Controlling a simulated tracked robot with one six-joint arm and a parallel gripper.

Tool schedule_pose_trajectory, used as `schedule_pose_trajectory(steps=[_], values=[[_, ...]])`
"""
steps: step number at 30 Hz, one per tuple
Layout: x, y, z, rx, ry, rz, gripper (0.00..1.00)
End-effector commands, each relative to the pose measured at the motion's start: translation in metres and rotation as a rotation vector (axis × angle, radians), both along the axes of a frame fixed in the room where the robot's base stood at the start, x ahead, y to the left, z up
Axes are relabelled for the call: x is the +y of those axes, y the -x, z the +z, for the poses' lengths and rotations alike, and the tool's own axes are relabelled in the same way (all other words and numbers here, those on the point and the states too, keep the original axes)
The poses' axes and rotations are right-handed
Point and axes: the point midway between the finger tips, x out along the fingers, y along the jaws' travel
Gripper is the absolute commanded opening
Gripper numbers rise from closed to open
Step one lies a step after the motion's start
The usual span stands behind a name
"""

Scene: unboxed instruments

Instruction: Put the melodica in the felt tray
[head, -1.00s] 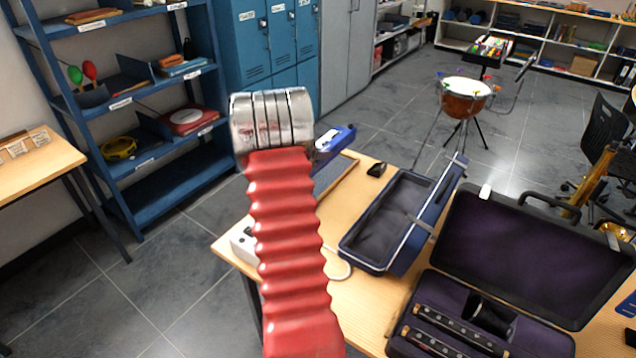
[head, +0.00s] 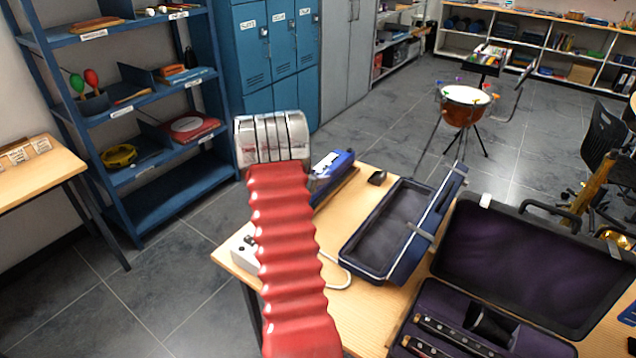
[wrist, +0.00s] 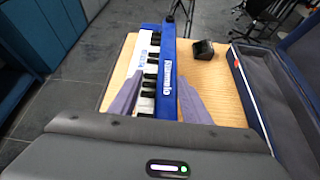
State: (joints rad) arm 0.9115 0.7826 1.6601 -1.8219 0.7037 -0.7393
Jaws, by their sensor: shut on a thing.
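The melodica (wrist: 166,75) is blue with black and white keys. In the wrist view it lies lengthwise between the two purplish fingers of my gripper (wrist: 158,88), which is shut on it. In the head view the melodica (head: 336,173) shows as a blue bar partly hidden behind my red and metal arm; the fingers are hidden there. It is over the left end of the wooden table, but I cannot tell whether it touches anything below.
An open blue case (head: 350,262) with grey lining stands right of the melodica. A small dark piece (head: 377,178) lies behind it. A large purple-lined case (head: 535,262) fills the table's right. A white box (head: 243,246) with a cable sits at the left edge.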

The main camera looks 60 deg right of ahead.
Motion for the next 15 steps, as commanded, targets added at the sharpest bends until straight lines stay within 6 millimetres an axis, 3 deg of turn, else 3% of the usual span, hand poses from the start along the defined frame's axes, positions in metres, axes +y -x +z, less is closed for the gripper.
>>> schedule_pose_trajectory(steps=[7,15], values=[[-0.001,0.0,-0.027,-0.001,0.001,-0.001,0.0],[-0.001,0.0,-0.03,-0.001,0.003,-0.001,0.0]])
